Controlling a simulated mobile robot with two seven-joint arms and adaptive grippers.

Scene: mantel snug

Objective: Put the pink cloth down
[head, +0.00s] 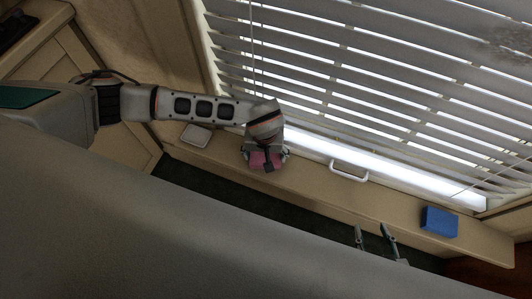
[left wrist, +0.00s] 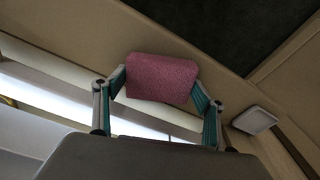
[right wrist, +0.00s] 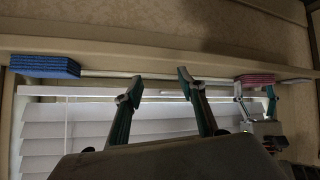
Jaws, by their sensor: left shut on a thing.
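The pink cloth (head: 259,158) is a folded pad over the pale window ledge (head: 318,188), below the blinds. In the left wrist view the cloth (left wrist: 162,78) sits between the two fingertips of my left gripper (left wrist: 160,84), which is shut on it. My left gripper (head: 265,160) partly covers the cloth in the head view. The cloth (right wrist: 257,79) also shows in the right wrist view, close to the ledge; I cannot tell if it touches. My right gripper (head: 371,227) is open and empty near the ledge's front edge; its fingertips show apart in the right wrist view (right wrist: 159,80).
A blue block (head: 439,221) lies on the ledge to the right. A white handle-shaped thing (head: 348,172) is on the ledge between it and the cloth. A small pale square item (head: 196,136) lies left of the cloth. Blinds (head: 360,80) hang close behind.

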